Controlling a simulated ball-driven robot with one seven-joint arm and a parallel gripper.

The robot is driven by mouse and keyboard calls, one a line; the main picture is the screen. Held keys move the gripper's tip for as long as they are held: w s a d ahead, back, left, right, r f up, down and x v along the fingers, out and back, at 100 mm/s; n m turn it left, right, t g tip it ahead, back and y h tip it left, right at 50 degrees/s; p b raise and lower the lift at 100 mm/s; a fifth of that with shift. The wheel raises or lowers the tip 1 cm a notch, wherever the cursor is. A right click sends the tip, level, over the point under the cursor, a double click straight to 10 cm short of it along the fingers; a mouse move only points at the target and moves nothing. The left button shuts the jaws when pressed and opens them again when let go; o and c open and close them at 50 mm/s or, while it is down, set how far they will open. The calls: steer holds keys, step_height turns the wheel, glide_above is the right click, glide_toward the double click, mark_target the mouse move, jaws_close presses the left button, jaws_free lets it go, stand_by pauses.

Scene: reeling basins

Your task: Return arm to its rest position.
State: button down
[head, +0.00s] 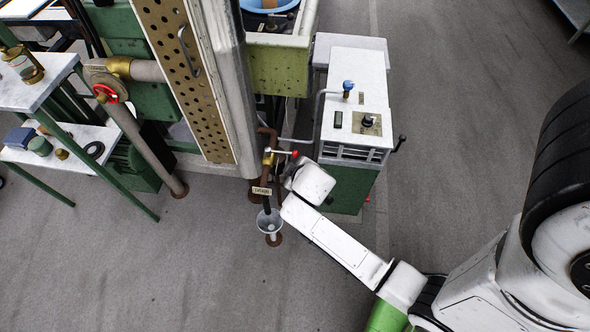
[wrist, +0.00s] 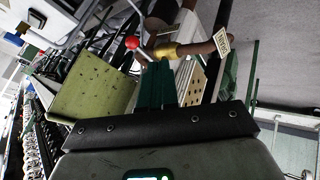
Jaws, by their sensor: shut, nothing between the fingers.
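My arm stretches in the head view from the lower right toward the pipe fittings in the middle, its white wrist close beside a brass valve (head: 268,158) with a red-tipped lever. My gripper (wrist: 157,66) shows in the wrist view as two dark green fingers side by side, shut and empty. Beyond the fingertips are the red knob (wrist: 132,43) of the lever and the brass valve body (wrist: 166,50). I cannot tell the exact gap between fingers and valve. In the head view the fingers are mostly hidden by the wrist.
A grey-topped green cabinet (head: 352,95) stands right of my wrist. A white funnel (head: 269,222) sits below the valve. A perforated tan panel (head: 185,75) and a red handwheel (head: 105,93) are at left, beside a shelf (head: 45,88). Floor is clear in front and at right.

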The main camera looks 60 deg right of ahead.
steer(key=shift+r, duration=0.1)
stand_by(0.6)
steer(key=s+a+r+g+y, duration=0.2)
steer(key=s+a+r, duration=0.2)
steer(key=s+a, duration=0.2)
steer(key=s+a+r+g+y, duration=0.2)
steer(key=s+a+r+y, duration=0.1)
steer(key=s+a, duration=0.4)
steer(key=shift+s+a+r+g, duration=0.2)
steer(key=shift+a+r+g, duration=0.2)
steer(key=shift+a, duration=0.4)
